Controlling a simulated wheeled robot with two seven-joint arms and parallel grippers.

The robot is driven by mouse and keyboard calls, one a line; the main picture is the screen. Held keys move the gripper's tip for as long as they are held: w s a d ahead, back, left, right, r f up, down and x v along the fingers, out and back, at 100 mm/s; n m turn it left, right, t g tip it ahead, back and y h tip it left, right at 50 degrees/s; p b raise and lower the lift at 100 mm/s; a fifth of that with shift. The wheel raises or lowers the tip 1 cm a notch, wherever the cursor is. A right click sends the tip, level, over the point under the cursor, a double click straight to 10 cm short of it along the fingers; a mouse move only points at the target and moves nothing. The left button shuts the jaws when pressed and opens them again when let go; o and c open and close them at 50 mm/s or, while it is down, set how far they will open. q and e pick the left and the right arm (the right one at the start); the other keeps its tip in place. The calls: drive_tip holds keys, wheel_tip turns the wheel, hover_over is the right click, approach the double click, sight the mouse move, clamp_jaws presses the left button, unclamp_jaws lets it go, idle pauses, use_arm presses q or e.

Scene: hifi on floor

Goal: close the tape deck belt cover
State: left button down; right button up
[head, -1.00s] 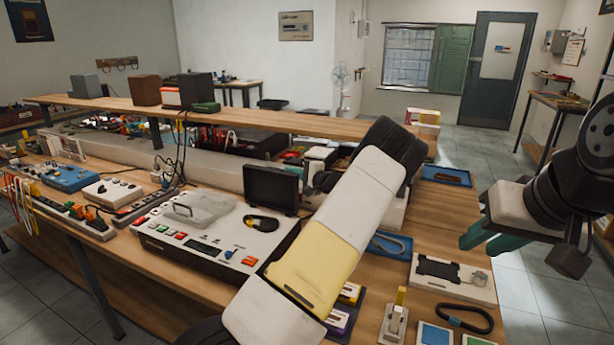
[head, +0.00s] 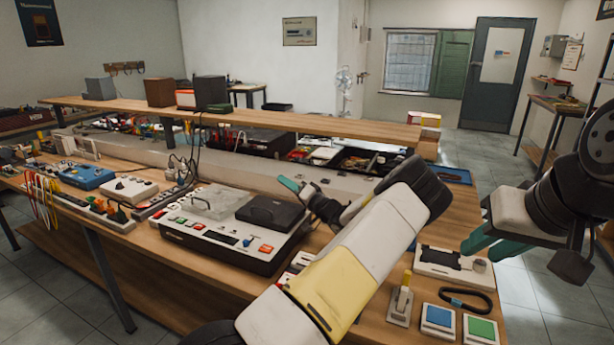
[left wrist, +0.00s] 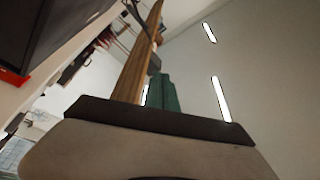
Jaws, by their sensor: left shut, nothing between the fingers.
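The tape deck (head: 235,255) is a white panel with colored buttons on a black case, on the wooden bench. Its black belt cover (head: 270,213) lies down, nearly flat, over the right rear of the panel; the belt under it is hidden. I cannot tell whether it is fully seated. A clear lid (head: 215,204) is left of it. My left gripper (head: 289,185), with teal fingertips, is shut and empty just behind and above the cover, apparently clear of it. Its teal fingers (left wrist: 164,95) show in the left wrist view. My right gripper (head: 474,242) appears open and empty, right of the bench.
A raised wooden shelf (head: 290,122) with boxes runs behind the deck. A white bracket plate (head: 450,264), a black strap (head: 466,300), and blue (head: 438,318) and green (head: 480,329) pads lie at the bench's right end. Cables and instruments crowd the left.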

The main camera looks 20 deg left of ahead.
sight(280, 218)
use_arm(q)
drive_tip(key=s+n, duration=0.1)
drive_tip(key=s+f+n+y, duration=0.1)
drive_tip(key=s+f+n+g, duration=0.1)
drive_tip(key=n, duration=0.1)
drive_tip(key=shift+s+a+f, duration=0.15)
drive_tip(key=shift+a, duration=0.1)
drive_tip(key=shift+s+a+f, duration=0.1)
drive_tip(key=shift+s+f, duration=0.7)
